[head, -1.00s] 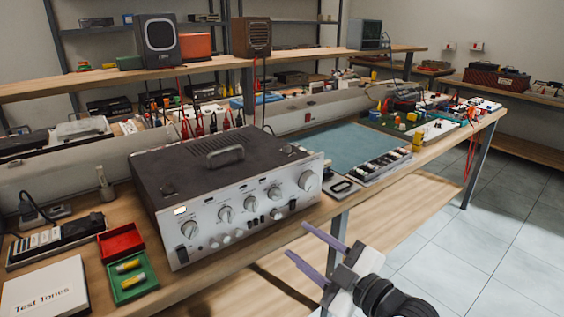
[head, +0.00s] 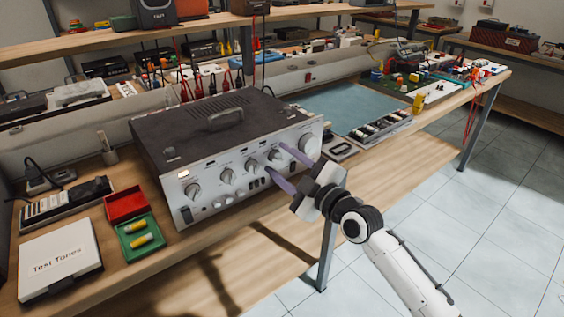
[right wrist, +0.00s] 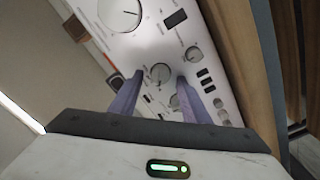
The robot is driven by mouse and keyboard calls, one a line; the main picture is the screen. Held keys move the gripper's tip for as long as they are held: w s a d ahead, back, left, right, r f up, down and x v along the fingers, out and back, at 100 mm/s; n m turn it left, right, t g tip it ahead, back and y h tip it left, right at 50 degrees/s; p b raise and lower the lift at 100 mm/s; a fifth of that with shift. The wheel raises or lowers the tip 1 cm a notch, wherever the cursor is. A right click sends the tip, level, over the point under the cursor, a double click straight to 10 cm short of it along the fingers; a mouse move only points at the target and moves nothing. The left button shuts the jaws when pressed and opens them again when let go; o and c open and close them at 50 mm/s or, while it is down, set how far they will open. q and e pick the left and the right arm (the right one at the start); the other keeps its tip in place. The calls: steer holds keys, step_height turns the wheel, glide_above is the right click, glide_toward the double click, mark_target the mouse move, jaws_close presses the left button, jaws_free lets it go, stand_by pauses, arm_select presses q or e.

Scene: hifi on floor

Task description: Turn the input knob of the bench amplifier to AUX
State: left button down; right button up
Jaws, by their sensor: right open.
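The bench amplifier (head: 215,150) is a dark-topped box with a silver front panel, standing on the bench. Its front has a row of round knobs, with a larger knob (head: 309,145) at the right end. The lettering is too small to read, so I cannot tell which is the input knob or where it points. My right gripper (head: 275,158) is open, its two purple fingers pointing at the panel. In the right wrist view, a medium knob (right wrist: 160,73) shows between the fingertips (right wrist: 158,78); I cannot tell whether they touch it. My left gripper is out of view.
Left of the amplifier are a red tray (head: 125,204), a green tray (head: 139,236) with yellow cylinders, a white "Test Tones" box (head: 58,262) and a power strip (head: 68,202). A teal mat (head: 345,107) and a parts tray (head: 382,131) lie to the right. Floor in front is clear.

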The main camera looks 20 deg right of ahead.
steer(key=shift+c, duration=0.4)
steer(key=c, duration=1)
steer(key=shift+o, duration=0.2)
